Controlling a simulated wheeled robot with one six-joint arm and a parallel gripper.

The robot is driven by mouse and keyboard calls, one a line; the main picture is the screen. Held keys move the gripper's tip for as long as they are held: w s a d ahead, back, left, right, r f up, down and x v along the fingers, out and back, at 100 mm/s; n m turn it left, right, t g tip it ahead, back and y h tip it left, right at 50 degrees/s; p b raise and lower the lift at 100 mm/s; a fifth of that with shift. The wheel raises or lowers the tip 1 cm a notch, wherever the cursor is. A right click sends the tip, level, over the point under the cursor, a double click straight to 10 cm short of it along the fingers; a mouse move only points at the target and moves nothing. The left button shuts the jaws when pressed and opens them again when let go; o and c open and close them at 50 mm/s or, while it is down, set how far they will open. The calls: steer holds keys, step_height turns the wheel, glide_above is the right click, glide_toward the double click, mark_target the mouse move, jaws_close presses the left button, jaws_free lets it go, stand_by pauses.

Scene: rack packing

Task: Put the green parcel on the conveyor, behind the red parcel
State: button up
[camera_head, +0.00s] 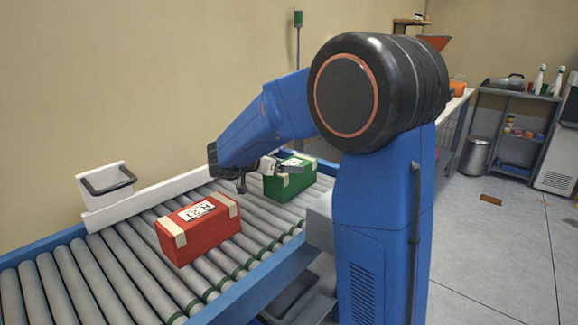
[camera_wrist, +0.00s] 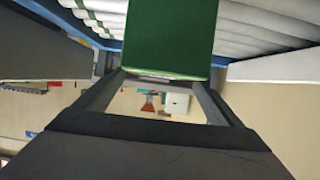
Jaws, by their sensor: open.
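The red parcel (camera_head: 199,229) sits on the conveyor rollers (camera_head: 135,272), with pale tape bands and a white label on top. The green parcel (camera_head: 288,181) stands on the same conveyor, farther along to the right of the red parcel, with a gap between them. My gripper (camera_head: 264,178) is open at the near-left end of the green parcel, partly in front of it. In the wrist view the green parcel (camera_wrist: 170,38) shows just beyond the fingers, with rollers beside it. I cannot tell whether the fingers touch it.
A white rail (camera_head: 150,200) runs along the conveyor's wall side, with a white bin with a dark handle (camera_head: 105,185) above it. A green-topped post (camera_head: 298,20) stands behind. Free rollers lie left of the red parcel. Shelves (camera_head: 515,130) and a trash can (camera_head: 476,155) stand far right.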

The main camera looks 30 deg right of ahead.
steer(key=s+a+r+n+t+y, duration=0.3)
steer(key=a+r+n+t+y, duration=0.5)
steer(key=a+r+t+y, duration=0.6)
steer(key=s+a+f+n+g, duration=0.1)
steer(key=s+f+n+g, duration=0.1)
steer(key=s+f, duration=0.3)
steer(key=s+a+f+n+g, duration=0.2)
steer(key=s+f+g, duration=0.3)
steer(key=s, duration=0.7)
steer(key=s+a+f+n+g, duration=0.1)
steer(key=s+f+n+g, duration=0.1)
steer(key=s+f+g, duration=0.2)
steer(key=shift+s+a+f, duration=0.1)
steer(key=shift+s+f, duration=0.4)
steer(key=shift+s, duration=0.45)
steer(key=shift+s+f, duration=0.45)
steer(key=shift+s, duration=0.5)
steer(key=shift+s+a+f, duration=0.1)
steer(key=shift+s+f, duration=0.4)
steer(key=shift+s, duration=0.45)
steer(key=s+d+f+g+h, duration=0.1)
steer(key=s+d+f, duration=0.3)
steer(key=s, duration=0.4)
steer(key=shift+s+d+f+g, duration=0.2)
steer(key=shift+s+f+g, duration=0.1)
steer(key=shift+g, duration=0.6)
